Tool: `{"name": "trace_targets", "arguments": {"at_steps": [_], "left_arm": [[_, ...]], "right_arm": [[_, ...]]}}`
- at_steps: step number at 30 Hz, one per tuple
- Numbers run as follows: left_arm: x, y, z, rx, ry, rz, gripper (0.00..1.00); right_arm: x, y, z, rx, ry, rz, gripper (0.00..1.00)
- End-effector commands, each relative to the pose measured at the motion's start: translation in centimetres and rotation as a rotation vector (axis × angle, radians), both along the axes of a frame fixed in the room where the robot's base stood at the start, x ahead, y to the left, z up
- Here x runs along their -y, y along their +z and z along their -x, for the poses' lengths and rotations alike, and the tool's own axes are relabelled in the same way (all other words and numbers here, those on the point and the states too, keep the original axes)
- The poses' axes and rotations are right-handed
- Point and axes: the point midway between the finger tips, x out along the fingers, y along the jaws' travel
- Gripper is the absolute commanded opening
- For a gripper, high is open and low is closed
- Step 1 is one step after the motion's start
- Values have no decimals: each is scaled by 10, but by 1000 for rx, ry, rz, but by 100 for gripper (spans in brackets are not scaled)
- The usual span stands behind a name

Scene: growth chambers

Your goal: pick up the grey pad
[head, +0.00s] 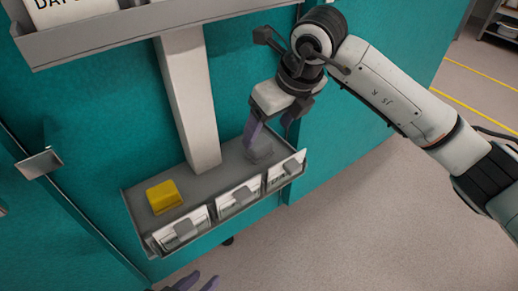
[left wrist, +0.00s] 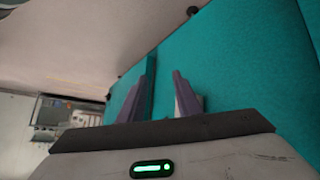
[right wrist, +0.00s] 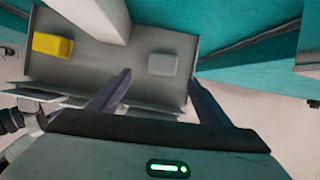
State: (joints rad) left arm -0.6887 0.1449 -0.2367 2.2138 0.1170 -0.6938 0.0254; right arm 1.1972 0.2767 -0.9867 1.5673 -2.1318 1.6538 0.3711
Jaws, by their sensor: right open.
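The grey pad (head: 259,153) lies on the right part of the grey shelf tray (head: 228,166), low on the teal chamber front. It shows between the fingers in the right wrist view (right wrist: 162,64). My right gripper (head: 268,138) is open, pointing down just above the pad, its purple fingers apart on either side of it. It does not hold the pad. My left gripper (head: 195,284) shows only its purple fingertips at the bottom edge of the head view. In the left wrist view its fingers (left wrist: 160,95) are apart with nothing between them.
A yellow block (head: 164,196) sits on the left of the same tray. Several label cards (head: 239,198) line the tray's front lip. A white post (head: 188,100) rises from the tray's back. An upper ledge (head: 150,27) hangs above. Open floor (head: 350,220) lies right.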

Motion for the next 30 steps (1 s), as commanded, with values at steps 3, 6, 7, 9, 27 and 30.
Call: {"name": "trace_targets", "arguments": {"at_steps": [3,6,7,9,27,30], "left_arm": [[2,-4,-2,-7,-11,-1,31],[4,-5,-3,-15,-19,-3,31],[4,-6,-3,-18,-20,-2,31],[5,-8,-3,-23,-25,-3,31],[13,-15,-6,-61,-69,-9,31],[13,-15,-6,-61,-69,-9,31]], "right_arm": [[-6,-21,-4,-6,1,-3,72],[-8,-32,-9,-4,2,-2,72],[-9,-34,-9,-4,3,-2,72],[-10,-41,-12,-5,4,-4,72],[-16,-82,-30,-2,3,-5,72],[-16,-82,-30,-2,3,-5,57]]}}
